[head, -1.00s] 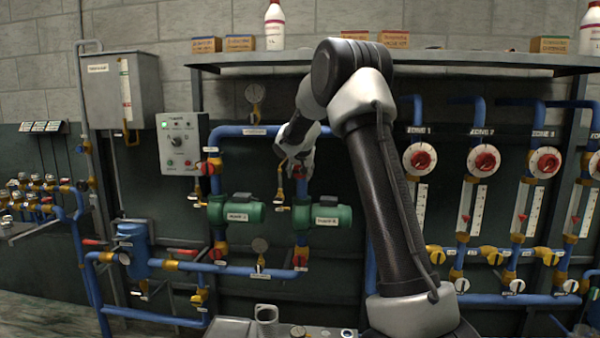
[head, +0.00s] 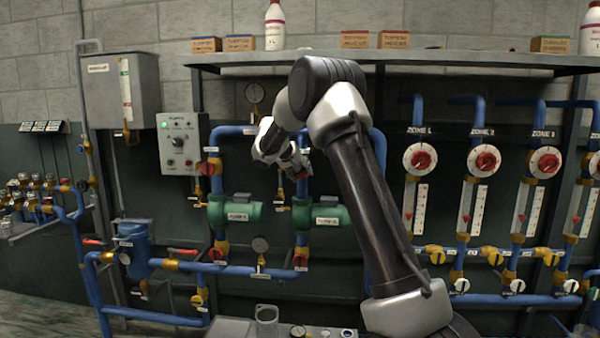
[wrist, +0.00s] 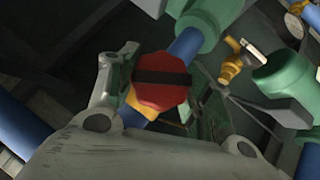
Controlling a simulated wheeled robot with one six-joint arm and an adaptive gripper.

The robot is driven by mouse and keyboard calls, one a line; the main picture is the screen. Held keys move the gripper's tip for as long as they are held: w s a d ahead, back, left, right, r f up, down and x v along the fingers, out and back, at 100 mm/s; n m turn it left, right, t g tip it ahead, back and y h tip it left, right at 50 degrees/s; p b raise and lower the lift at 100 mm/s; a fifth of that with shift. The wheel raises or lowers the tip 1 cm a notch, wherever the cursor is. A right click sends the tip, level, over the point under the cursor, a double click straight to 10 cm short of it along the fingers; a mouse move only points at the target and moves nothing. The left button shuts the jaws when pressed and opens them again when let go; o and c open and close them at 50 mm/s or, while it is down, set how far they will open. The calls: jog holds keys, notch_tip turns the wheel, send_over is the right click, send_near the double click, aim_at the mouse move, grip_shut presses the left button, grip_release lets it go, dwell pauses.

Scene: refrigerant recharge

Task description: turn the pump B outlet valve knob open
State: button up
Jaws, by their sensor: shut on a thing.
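The pump B outlet valve knob (wrist: 160,83) is red with a dark bar across its face. It sits on a blue pipe (wrist: 187,45) with yellow fittings, between my fingers in the wrist view. In the head view my gripper (head: 299,172) is at this knob, above the right green pump (head: 322,217), and covers most of it. My gripper is shut on the knob; the left finger (wrist: 114,80) shows beside it, while the right finger's contact is hard to make out.
The left pump (head: 232,212) has its own red-handled valve (head: 207,169) on the pipe to the left. A grey control box (head: 181,143) and a gauge (head: 254,93) are close by. A shelf (head: 440,58) with bottles and small boxes runs above my arm.

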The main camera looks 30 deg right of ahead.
jog(key=n+h, duration=0.1)
jog(key=h, duration=0.1)
jog(key=n+g+h, duration=0.1)
jog(key=h, duration=0.1)
jog(key=shift+f+n+g, duration=0.15)
jog(key=shift+n+g, duration=0.15)
jog(key=n+h, duration=0.2)
jog(key=h, duration=0.1)
jog(key=shift+n+g+h, duration=0.3)
jog(key=shift+n, duration=0.1)
dwell(0.3)
jog(key=o, duration=1)
jog(key=shift+o, duration=0.2)
jog(key=shift+a, duration=0.1)
jog(key=v, duration=1.2)
jog(key=shift+f, duration=0.2)
jog(key=shift+w, duration=0.1)
